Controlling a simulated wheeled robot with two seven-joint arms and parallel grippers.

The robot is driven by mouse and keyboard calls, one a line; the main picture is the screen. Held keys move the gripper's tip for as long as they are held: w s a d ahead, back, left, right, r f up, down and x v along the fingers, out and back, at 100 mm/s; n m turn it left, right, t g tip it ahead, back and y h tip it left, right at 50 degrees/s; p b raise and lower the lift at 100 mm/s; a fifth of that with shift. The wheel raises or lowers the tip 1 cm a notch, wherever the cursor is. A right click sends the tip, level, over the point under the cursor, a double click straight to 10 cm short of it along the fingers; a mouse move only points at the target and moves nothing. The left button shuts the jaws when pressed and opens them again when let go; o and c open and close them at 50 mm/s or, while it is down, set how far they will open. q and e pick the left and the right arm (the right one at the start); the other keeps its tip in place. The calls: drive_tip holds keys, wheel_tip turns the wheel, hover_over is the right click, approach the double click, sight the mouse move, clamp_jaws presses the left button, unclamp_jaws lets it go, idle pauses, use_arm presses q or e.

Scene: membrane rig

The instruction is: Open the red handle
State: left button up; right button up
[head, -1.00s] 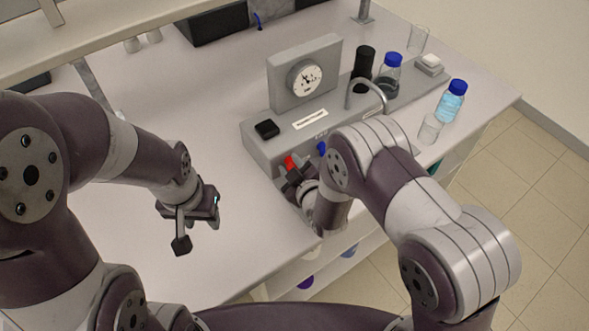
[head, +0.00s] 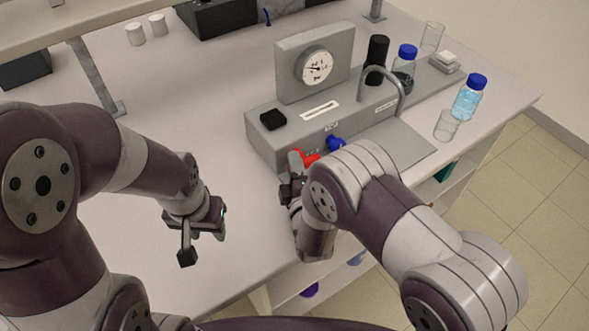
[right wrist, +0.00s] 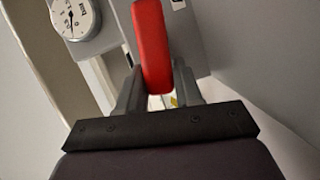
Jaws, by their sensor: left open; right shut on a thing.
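The red handle (head: 309,157) is on the front face of the grey rig (head: 262,142), left of a blue handle (head: 335,143). My right gripper (head: 290,187) is at the red handle and shut on it. In the right wrist view, the red handle (right wrist: 152,45) stands as a long bar between the two fingers of my right gripper (right wrist: 158,88). Its lower end is partly hidden between the fingers. My left gripper (head: 203,241) is open and empty, above the bench to the left of the rig.
A round gauge (head: 316,66) stands on the rig, with a curved tap (head: 382,77) to its right. Blue-capped bottles (head: 468,98) and an empty glass (head: 447,125) stand at the right. The bench (head: 180,95) left of the rig is mostly clear.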

use_arm(q)
drive_tip(key=shift+f+b, duration=0.3)
drive_tip(key=shift+f, duration=0.1)
use_arm(e)
drive_tip(key=shift+f+n, duration=0.2)
drive_tip(key=shift+n, duration=0.3)
drive_tip(key=o, duration=1)
drive_tip(key=shift+c, duration=0.2)
